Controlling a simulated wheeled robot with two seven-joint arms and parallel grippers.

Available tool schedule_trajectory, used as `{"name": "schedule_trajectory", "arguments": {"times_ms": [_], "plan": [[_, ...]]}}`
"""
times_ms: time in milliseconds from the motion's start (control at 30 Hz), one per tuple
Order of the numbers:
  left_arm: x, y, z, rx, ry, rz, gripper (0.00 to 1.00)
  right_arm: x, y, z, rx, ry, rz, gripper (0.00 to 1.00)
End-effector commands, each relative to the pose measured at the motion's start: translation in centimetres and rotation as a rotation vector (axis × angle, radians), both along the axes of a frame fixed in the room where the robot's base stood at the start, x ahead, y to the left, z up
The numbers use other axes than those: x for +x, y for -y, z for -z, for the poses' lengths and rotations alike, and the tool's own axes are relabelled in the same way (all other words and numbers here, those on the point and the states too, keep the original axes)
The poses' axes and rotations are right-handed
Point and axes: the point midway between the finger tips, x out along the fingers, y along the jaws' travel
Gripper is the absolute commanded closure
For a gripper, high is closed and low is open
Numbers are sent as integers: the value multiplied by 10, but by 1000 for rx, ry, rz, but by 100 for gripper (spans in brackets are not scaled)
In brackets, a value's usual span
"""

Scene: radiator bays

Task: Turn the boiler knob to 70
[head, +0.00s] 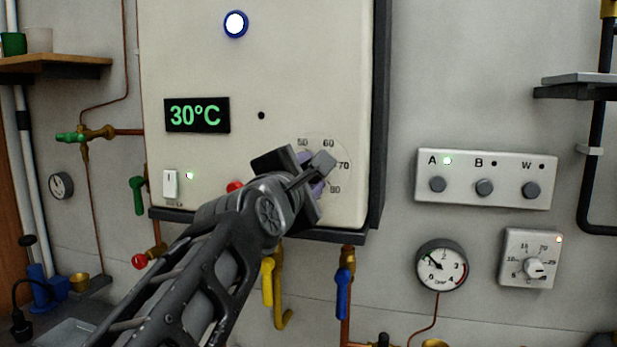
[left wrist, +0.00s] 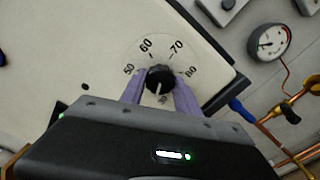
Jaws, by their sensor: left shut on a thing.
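The boiler (head: 270,60) is a cream box on the wall, and its green display (head: 197,115) reads 30°C. In the left wrist view, the black boiler knob (left wrist: 160,76) sits on a dial plate (left wrist: 188,42) marked 50, 60, 70 and 80. The knob's white pointer line faces down, away from 60 and 70, toward a partly hidden number. My left gripper (head: 312,172) is shut on the knob, with a purple finger on each side of it; the gripper (left wrist: 160,92) also shows in the left wrist view. In the head view, my gripper covers the knob. My right gripper is out of view.
Below the boiler are a yellow-handled valve (head: 268,282) and a blue-handled valve (head: 343,292). To the right are a button panel (head: 486,178) with A lit, a pressure gauge (head: 441,265) and a small dial box (head: 530,258). A shelf (head: 55,67) is at upper left.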

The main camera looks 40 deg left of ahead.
Motion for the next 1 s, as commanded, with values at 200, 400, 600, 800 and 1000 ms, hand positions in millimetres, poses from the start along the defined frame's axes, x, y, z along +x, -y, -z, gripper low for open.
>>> {"name": "schedule_trajectory", "arguments": {"times_ms": [200, 400, 600, 800, 1000], "plan": [[0, 0, 2, 192, -67, 1, 100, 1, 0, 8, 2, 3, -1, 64], [0, 0, 2, 372, -130, 2, 100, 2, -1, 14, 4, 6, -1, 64], [0, 1, 2, 551, -193, 1, 100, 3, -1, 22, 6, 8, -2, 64], [1, 1, 2, 730, -255, 3, 100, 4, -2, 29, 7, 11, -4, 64], [1, 1, 3, 909, -317, 3, 100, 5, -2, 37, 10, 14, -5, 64]]}}
